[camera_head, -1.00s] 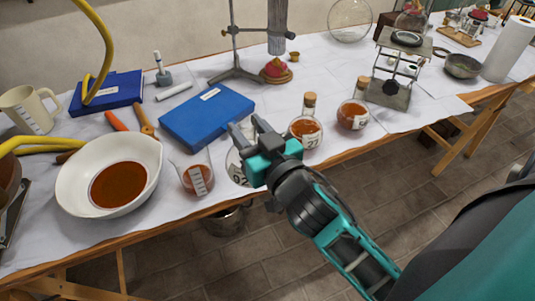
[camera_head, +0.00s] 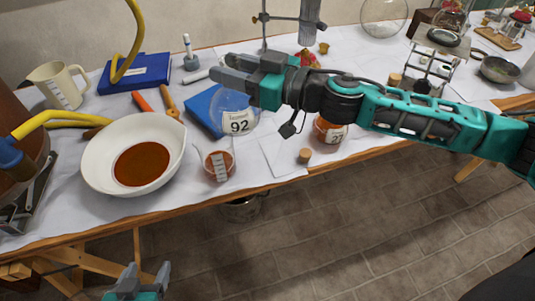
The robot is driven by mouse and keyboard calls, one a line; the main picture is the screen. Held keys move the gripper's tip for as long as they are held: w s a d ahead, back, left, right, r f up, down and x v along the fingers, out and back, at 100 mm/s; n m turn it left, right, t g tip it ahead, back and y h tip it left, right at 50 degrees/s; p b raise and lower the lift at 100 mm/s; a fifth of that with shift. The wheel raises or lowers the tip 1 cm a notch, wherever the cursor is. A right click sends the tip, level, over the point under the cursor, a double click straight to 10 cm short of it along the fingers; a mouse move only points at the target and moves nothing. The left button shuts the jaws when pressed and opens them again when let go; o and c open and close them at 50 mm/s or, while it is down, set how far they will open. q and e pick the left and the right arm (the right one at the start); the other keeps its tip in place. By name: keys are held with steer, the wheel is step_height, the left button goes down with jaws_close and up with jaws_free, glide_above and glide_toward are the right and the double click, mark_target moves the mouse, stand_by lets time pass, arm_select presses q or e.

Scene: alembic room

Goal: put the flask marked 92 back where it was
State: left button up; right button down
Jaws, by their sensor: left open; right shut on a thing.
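The flask marked 92 (camera_head: 238,122) is clear and round, with a white label and no coloured liquid visible. My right gripper (camera_head: 228,75) is shut on it near its top, which the gripper hides. The flask shows in front of the blue box, apparently raised above the table. My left gripper (camera_head: 138,280) is open and empty at the bottom left, below the table's front edge. A flask marked 27 (camera_head: 328,132) with orange-brown liquid stands to the right, its top hidden by my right arm.
A white bowl (camera_head: 102,163) of brown liquid and a small beaker (camera_head: 214,164) stand in front. A loose cork (camera_head: 305,156) sits on a white sheet near the front edge. The blue box (camera_head: 200,108) is partly covered.

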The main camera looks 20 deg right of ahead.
steer(key=w+d+r, duration=0.2)
steer(key=w+d, duration=0.3)
steer(key=d, duration=0.3)
step_height(320, 180, down, 20)
steer(key=b, duration=0.6)
steer(key=shift+r+n+g+y, duration=0.15)
steer(key=shift+n+g+y, duration=0.25)
steer(key=shift+s, duration=0.1)
steer(key=c, duration=0.6)
jaws_free()
steer(key=shift+f, duration=0.25)
steer(key=shift+c, duration=0.2)
steer(key=shift+r, duration=0.1)
